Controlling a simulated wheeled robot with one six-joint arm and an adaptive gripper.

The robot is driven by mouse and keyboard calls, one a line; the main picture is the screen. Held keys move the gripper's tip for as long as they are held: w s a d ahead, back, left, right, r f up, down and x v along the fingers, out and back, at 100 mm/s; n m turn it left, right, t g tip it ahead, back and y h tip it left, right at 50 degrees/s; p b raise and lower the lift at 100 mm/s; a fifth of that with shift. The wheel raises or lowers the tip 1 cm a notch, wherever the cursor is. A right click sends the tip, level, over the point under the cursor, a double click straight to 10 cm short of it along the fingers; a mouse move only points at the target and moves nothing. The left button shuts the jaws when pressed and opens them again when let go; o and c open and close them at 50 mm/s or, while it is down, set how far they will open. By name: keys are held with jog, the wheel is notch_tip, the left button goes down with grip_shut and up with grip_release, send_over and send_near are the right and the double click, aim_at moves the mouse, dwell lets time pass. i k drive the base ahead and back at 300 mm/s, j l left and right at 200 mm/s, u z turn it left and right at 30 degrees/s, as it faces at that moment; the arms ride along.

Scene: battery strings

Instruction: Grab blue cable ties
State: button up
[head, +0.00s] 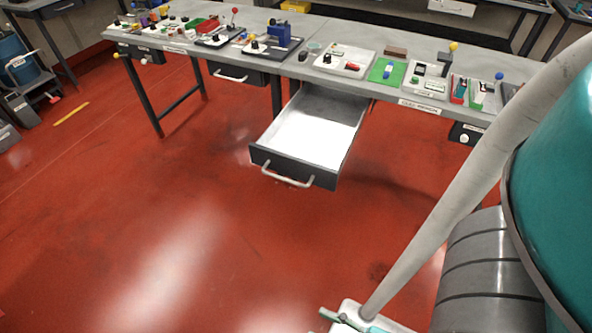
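I cannot make out any blue cable ties in the head view. Several small blue items show on the long workbench (321,73): a blue block (280,33) near the middle and a blue knob (499,76) at the right. They are too small to identify as cable ties. An open drawer (310,138) sticks out under the bench, and its white bottom looks empty. My gripper is not clearly in view; parts of my own arm fill the right side.
Small boards with knobs and blocks line the bench top. A closed drawer (236,76) is left of the open one. A blue container (17,62) stands at far left. A yellow strip (72,114) lies on the red floor (130,230), which is otherwise clear in front.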

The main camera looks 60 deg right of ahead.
aim_at(390, 68)
jog(key=k+l, duration=0.25)
jog(key=l+z, duration=0.15)
jog(key=z, duration=0.2)
jog(key=k+l+z, duration=0.1)
jog(key=z, duration=0.25)
jog(key=l+z, duration=0.2)
jog(key=z, duration=0.95)
jog(key=i+l+u, duration=0.15)
jog(key=i, duration=0.45)
jog(key=k+z, duration=0.25)
jog(key=k+l, duration=0.15)
jog(key=i+j+u, duration=0.2)
jog(key=i, duration=0.15)
jog(key=l, duration=0.1)
